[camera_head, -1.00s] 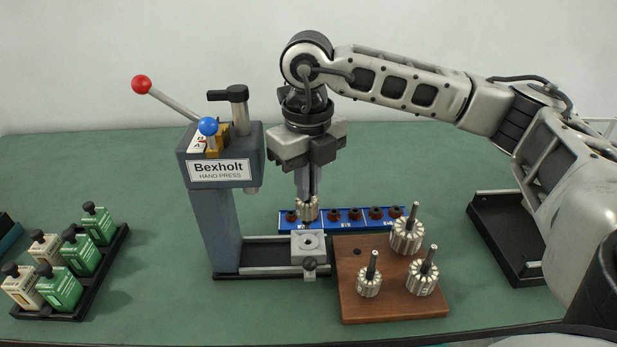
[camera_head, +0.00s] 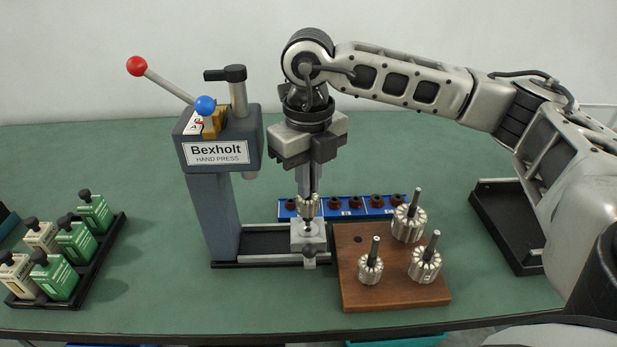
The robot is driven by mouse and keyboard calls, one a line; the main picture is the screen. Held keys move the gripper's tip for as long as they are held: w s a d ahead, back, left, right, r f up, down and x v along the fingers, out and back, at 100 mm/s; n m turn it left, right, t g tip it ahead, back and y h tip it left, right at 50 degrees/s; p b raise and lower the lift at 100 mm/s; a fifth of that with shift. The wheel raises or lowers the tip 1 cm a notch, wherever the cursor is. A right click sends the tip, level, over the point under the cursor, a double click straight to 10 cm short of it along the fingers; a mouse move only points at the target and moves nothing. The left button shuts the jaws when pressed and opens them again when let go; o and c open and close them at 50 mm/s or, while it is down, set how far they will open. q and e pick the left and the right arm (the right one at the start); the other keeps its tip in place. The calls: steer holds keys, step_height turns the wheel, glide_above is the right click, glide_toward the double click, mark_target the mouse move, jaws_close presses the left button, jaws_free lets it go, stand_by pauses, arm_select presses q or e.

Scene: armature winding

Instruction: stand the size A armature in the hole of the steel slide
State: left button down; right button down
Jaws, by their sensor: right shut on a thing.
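My right gripper (camera_head: 308,190) points straight down and is shut on a silvery armature (camera_head: 307,206). The armature is upright, directly above the steel slide (camera_head: 309,241) at the front end of the press rail. Its lower end is at the slide's top. The hole is hidden behind the armature, so I cannot tell how far the shaft is in it. My left gripper is not in view.
The Bexholt hand press (camera_head: 220,150) stands just left of my gripper. A wooden block (camera_head: 390,290) holds three armatures on the right. A blue tray (camera_head: 345,206) with brown parts lies behind.

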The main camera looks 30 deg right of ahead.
steer(key=shift+f, duration=0.15)
steer(key=shift+f+b, duration=0.35)
steer(key=shift+b, duration=0.1)
steer(key=shift+f+b, duration=0.75)
steer(key=shift+f, duration=0.15)
steer(key=c, duration=1.5)
jaws_free()
steer(key=shift+o, duration=0.2)
steer(key=shift+r, duration=0.1)
